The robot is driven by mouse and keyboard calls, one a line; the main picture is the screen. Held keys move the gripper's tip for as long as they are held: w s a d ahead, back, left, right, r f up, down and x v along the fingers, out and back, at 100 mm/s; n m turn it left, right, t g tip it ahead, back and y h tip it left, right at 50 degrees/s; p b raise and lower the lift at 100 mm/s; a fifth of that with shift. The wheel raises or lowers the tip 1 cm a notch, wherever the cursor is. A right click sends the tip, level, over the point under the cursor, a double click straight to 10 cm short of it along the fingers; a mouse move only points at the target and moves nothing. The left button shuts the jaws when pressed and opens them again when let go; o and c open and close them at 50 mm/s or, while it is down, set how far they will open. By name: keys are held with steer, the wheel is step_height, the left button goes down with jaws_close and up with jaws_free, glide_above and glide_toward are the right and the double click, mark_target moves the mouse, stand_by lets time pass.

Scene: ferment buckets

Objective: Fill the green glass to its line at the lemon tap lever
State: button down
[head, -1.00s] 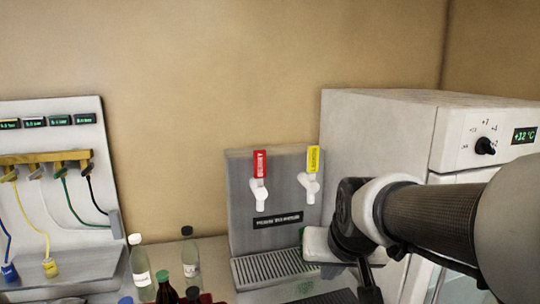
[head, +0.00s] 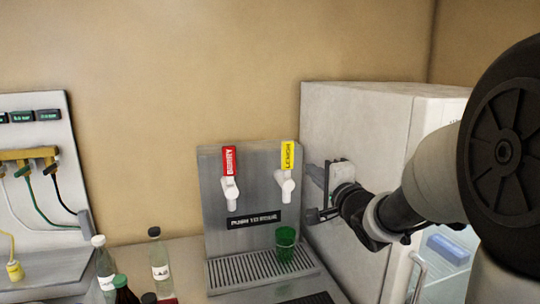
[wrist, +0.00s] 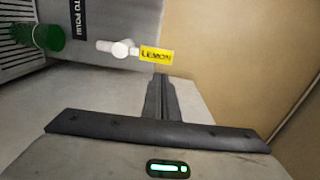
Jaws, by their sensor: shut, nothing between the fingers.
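The green glass (head: 285,246) stands upright on the drip tray below the lemon tap; I cannot make out its fill line or any liquid. In the wrist view the glass (wrist: 48,36) is at upper left. The lemon tap lever (head: 289,156) is yellow, upright, above a white spout. It also shows in the wrist view (wrist: 156,56), just beyond my fingertips. My gripper (head: 312,172) is shut and empty, to the right of the lemon lever and apart from the glass. In the wrist view its fingers (wrist: 159,80) are together, pointing at the lemon lever; I cannot tell if they touch.
A red-handled tap (head: 229,160) is left of the lemon tap on the grey dispenser. The slotted drip tray (head: 232,271) lies below both. A white fridge cabinet (head: 345,115) stands close on the right, beside my arm. Bottles (head: 160,262) stand at lower left.

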mark_target(289, 146)
steer(key=shift+a+r, duration=0.1)
steer(key=shift+r, duration=0.05)
steer(key=w+a, duration=0.1)
steer(key=w, duration=0.3)
steer(key=w+a, duration=0.1)
steer(key=w, duration=0.8)
steer(key=shift+w+a, duration=0.4)
steer(key=r+p, duration=0.1)
steer(key=p, duration=0.2)
steer(key=shift+w, duration=0.15)
steer(key=g+p, duration=0.1)
steer(key=p, duration=0.2)
steer(key=shift+w+r, duration=0.25)
steer(key=shift+w, duration=0.15)
steer(key=p+x, duration=0.1)
steer(key=x, duration=0.2)
steer(key=shift+f, duration=0.1)
steer(key=shift+a, duration=0.1)
